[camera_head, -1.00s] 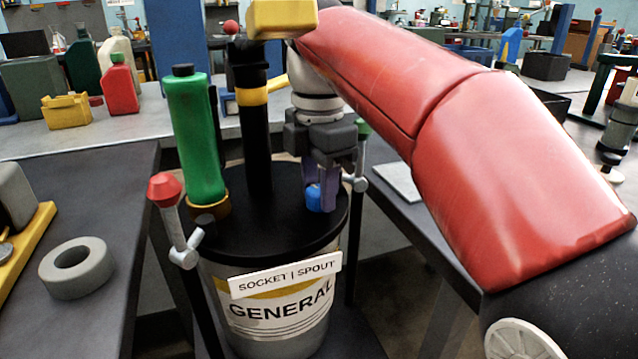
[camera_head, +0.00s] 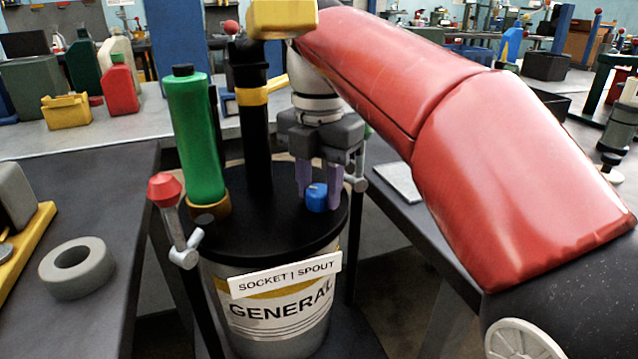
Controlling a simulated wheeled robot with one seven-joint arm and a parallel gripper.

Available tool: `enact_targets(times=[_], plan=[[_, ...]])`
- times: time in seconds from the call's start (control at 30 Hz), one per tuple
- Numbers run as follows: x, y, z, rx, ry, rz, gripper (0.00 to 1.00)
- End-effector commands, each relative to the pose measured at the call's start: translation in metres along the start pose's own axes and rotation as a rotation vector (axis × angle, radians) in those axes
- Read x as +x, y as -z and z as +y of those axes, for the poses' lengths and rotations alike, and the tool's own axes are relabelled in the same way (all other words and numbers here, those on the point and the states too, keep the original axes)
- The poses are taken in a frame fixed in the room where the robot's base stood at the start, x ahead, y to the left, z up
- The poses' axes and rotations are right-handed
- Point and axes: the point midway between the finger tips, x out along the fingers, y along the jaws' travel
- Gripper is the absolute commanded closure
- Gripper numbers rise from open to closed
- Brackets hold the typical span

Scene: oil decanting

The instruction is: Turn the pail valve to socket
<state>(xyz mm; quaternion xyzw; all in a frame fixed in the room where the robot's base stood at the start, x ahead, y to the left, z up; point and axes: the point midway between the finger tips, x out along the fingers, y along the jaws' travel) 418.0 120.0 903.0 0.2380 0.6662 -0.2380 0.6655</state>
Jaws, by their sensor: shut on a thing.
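The pail (camera_head: 275,315) stands in the middle with a black lid (camera_head: 280,232), a GENERAL label and a white plate (camera_head: 285,274) reading SOCKET | SPOUT. The blue valve knob (camera_head: 316,200) sits on the lid's right side, with a small pale mark on top. My gripper (camera_head: 319,198) points down, its purple fingers on the left and right of the knob, shut on it. The far side of the knob and the finger contacts are partly hidden. A green cylinder (camera_head: 194,140) stands upright in a yellow-brown ring socket (camera_head: 222,207) at the lid's left.
A black column (camera_head: 257,150) with a yellow band rises from the lid, left of my gripper. Red-knobbed clamps (camera_head: 165,190) stand at the pail's side. A grey ring (camera_head: 76,268) lies on the left table. My red arm fills the right side.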

Motion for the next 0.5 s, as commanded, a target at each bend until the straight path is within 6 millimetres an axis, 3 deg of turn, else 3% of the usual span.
enact_targets(times=[0.2,0.23,0.37,0.5], plan=[[-0.0015,0.0004,0.0006,-0.003,-0.004,-0.002,0.87],[-0.0015,0.0003,0.0005,-0.003,-0.004,-0.002,0.62],[-0.0011,0.0003,0.0004,-0.002,-0.003,-0.002,0.45],[-0.0007,0.0002,0.0003,-0.001,-0.002,-0.001,0.43]])
